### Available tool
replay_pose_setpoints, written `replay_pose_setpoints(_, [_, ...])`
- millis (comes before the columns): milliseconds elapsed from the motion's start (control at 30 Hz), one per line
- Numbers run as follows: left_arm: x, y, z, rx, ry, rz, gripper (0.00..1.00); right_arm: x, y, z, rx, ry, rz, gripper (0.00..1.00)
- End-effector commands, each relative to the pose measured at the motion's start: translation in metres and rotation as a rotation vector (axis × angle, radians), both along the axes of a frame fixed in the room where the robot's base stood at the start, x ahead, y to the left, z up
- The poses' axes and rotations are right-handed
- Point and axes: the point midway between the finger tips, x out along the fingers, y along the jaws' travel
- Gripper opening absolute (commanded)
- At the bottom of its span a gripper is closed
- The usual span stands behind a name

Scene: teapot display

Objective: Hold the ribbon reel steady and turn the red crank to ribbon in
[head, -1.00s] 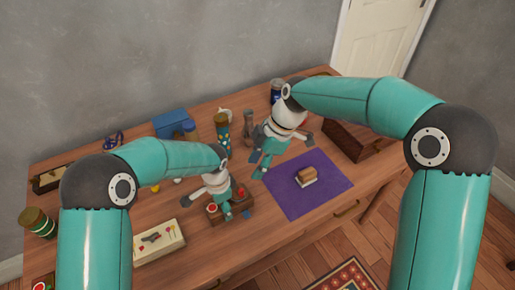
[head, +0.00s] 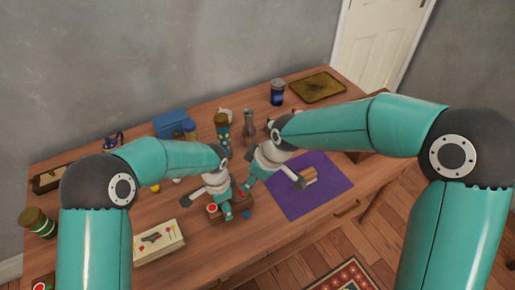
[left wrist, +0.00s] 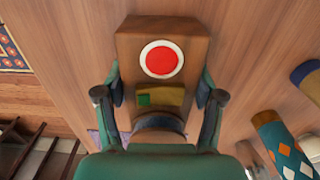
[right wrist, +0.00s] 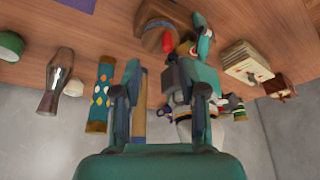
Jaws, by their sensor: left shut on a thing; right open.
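The ribbon reel is a wooden block (left wrist: 140,45) with a red-and-white disc (left wrist: 162,59) on it in the left wrist view. In the head view, its disc end (head: 212,208) shows beside my left gripper (head: 226,208). My left gripper is shut on the block, a finger on each side. My right gripper (head: 262,190) is open and empty, just right of the reel and above the table. In the right wrist view, the red crank knob (right wrist: 168,50) shows beyond the open fingers (right wrist: 165,95), apart from them. In the head view, the crank is hidden behind my right gripper.
A purple cloth (head: 300,205) with a small brown block (head: 311,173) lies right of the reel. A patterned cylinder (head: 222,132) and a grey vase (head: 249,126) stand behind. A cream box (head: 160,241) lies front left. A gold tray (head: 318,87) lies at the back right.

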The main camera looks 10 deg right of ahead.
Motion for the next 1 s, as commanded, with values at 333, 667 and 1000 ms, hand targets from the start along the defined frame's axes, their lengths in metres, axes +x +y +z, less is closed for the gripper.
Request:
replay_pose_setpoints(333, [0.000,0.000,0.000,-0.001,-0.001,0.000,0.17,0.015,0.022,-0.067,-0.001,0.003,0.003,0.42])
replay_pose_setpoints(667, [0.000,0.000,0.000,-0.001,-0.001,0.000,0.17,0.021,0.018,-0.064,-0.001,0.002,0.255,0.42])
replay_pose_setpoints(1000, [0.000,0.000,0.000,0.000,0.000,0.000,0.17,0.022,0.003,-0.027,0.002,-0.006,0.418,0.42])
